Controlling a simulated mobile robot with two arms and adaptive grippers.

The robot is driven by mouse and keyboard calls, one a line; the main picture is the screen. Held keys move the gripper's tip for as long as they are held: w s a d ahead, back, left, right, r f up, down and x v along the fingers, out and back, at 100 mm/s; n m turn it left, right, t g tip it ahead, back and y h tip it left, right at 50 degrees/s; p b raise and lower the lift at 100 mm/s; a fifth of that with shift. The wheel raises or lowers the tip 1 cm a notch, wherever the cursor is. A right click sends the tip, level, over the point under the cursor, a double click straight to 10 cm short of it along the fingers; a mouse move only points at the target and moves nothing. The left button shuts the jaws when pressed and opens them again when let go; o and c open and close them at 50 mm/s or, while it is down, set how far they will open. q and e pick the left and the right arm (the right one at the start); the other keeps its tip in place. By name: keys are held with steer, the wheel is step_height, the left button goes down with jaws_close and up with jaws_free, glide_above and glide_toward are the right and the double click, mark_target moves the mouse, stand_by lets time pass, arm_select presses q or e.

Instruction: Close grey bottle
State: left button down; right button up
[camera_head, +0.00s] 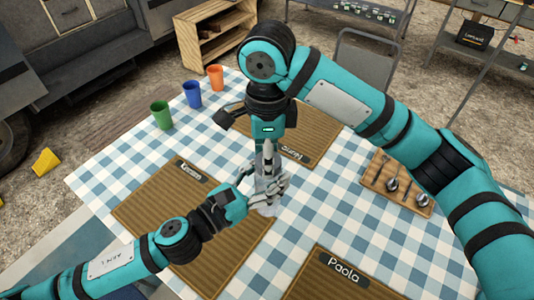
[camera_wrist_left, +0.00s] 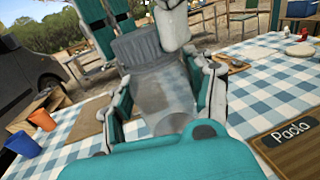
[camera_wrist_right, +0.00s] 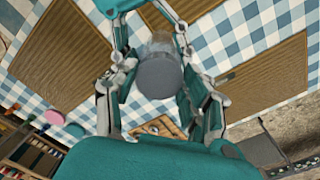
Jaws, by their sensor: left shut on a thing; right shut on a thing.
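The grey bottle (camera_wrist_left: 160,92) has a translucent body and stands between my left gripper's fingers, which are shut on it. In the head view my left gripper (camera_head: 262,188) is low over the table middle. The grey cap (camera_wrist_left: 136,46) sits at the bottle's top; whether it is fully seated I cannot tell. My right gripper (camera_head: 268,158) comes down from above and is shut on the cap, which shows between its fingers in the right wrist view (camera_wrist_right: 158,76). In the head view the fingers largely hide bottle and cap.
Green (camera_head: 161,115), blue (camera_head: 192,94) and orange (camera_head: 215,77) cups stand at the table's far left edge. Name-labelled brown placemats (camera_head: 160,205) lie on the checked tablecloth (camera_head: 330,222). A wooden board (camera_head: 420,204) with spoons lies at right. A chair (camera_head: 362,62) stands behind.

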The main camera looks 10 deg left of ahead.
steer(key=o, duration=0.7)
steer(key=shift+r, duration=2.3)
steer(key=shift+c, duration=0.3)
